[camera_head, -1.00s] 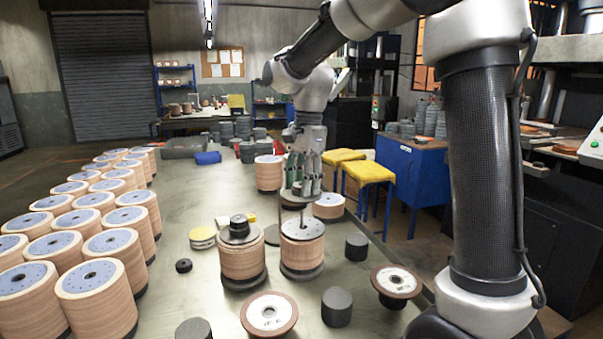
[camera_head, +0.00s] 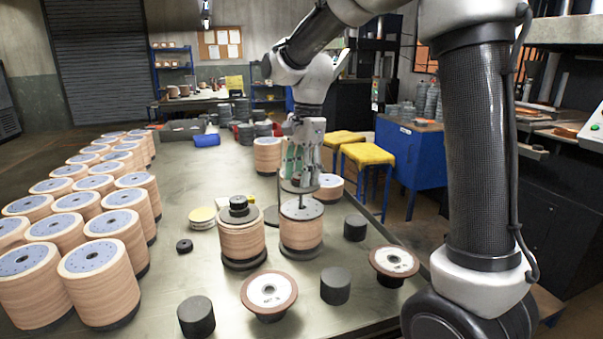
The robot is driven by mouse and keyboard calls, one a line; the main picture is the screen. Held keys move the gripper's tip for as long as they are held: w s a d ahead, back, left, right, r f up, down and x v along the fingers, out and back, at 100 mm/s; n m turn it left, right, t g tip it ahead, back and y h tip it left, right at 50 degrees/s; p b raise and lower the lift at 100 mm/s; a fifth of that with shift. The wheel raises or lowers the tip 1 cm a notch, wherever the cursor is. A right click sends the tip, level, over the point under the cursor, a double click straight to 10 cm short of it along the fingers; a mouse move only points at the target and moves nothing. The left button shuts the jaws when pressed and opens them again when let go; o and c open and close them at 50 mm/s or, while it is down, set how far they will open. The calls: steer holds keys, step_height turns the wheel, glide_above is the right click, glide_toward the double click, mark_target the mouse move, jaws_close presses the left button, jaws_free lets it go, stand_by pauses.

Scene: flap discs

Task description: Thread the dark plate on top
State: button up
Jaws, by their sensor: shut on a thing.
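The plate is just above a stack of tan discs (camera_head: 301,232) with a grey, holed top, standing on a dark base. A thin upright rod shows between plate and stack top; I cannot tell whether the rod passes through the plate. The plate's far side and centre are hidden by my fingers.
A second tan stack (camera_head: 237,238), topped by dark weights (camera_head: 238,207), stands close at left. Many finished stacks (camera_head: 92,262) fill the table's left. Dark cylinders (camera_head: 335,285) and flanged discs (camera_head: 269,292) lie in front.

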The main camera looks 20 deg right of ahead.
steer(key=shift+f, duration=1.7)
steer(key=shift+f, duration=1.25)
steer(key=o, duration=1.4)
steer(key=r, duration=0.4)
steer(key=d+r, duration=0.1)
steer(key=r, duration=0.7)
steer(key=shift+w+d, duration=0.15)
steer(key=shift+w, duration=0.1)
